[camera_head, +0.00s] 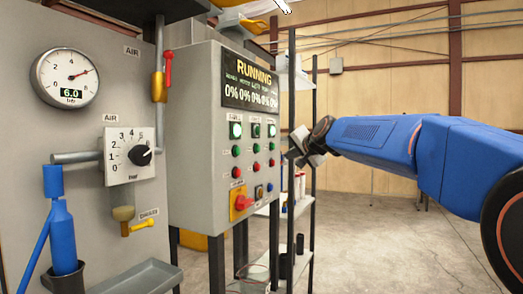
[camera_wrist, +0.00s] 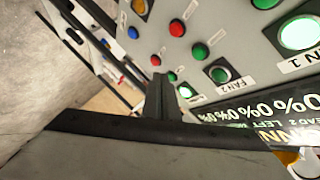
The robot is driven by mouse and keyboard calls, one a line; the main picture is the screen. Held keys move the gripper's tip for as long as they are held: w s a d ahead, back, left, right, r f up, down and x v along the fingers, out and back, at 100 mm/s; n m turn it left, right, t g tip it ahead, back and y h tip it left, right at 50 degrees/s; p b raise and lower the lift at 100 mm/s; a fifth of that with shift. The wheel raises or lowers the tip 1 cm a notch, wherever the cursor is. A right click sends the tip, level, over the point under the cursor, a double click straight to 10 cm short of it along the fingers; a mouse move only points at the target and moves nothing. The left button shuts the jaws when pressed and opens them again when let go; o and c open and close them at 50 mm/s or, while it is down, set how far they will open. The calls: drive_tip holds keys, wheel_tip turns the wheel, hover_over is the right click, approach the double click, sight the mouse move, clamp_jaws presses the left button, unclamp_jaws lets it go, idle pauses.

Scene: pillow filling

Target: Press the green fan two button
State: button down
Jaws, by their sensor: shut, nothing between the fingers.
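The control panel (camera_head: 190,130) faces right in the head view. Its middle column has the green fan two button (camera_head: 256,149) under a round lamp, with a red button below. In the wrist view the panel appears roughly upside down; the green fan two button (camera_wrist: 200,51) lies beside the lamp labelled FAN 2 (camera_wrist: 220,74). My gripper (camera_head: 297,154) is in front of the panel's right side. In the wrist view its shut, empty fingers (camera_wrist: 162,82) overlap the outer column, below and left of the fan two button. Contact with the panel cannot be told.
The FAN 1 lamp (camera_wrist: 300,32) is lit. Other buttons are close by, including a red button (camera_wrist: 177,28) and the outer column's green button (camera_wrist: 172,76). The panel display (camera_head: 250,84) reads RUNNING. A shelf rack (camera_head: 290,180) stands behind. Open floor (camera_head: 380,245) lies to the right.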

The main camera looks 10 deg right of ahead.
sight(258, 148)
drive_tip(key=w, duration=0.1)
drive_tip(key=w+r, duration=0.1)
drive_tip(key=w, duration=0.1)
drive_tip(key=shift+d+r+m+t, duration=0.3)
drive_tip(key=shift+d+r+m, duration=0.05)
drive_tip(key=shift+d+m, duration=0.05)
drive_tip(key=shift+a, duration=0.1)
drive_tip(key=w+a, duration=0.5)
drive_tip(key=a, duration=0.2)
drive_tip(key=shift+w+a, duration=0.15)
idle(2.2)
drive_tip(key=shift+w+a, duration=0.1)
drive_tip(key=shift+a, duration=0.05)
drive_tip(key=shift+w+a, duration=0.3)
drive_tip(key=shift+a, duration=0.15)
idle(1.0)
drive_tip(key=shift+d, duration=0.1)
drive_tip(key=shift+s+d, duration=0.55)
drive_tip(key=shift+d, duration=0.1)
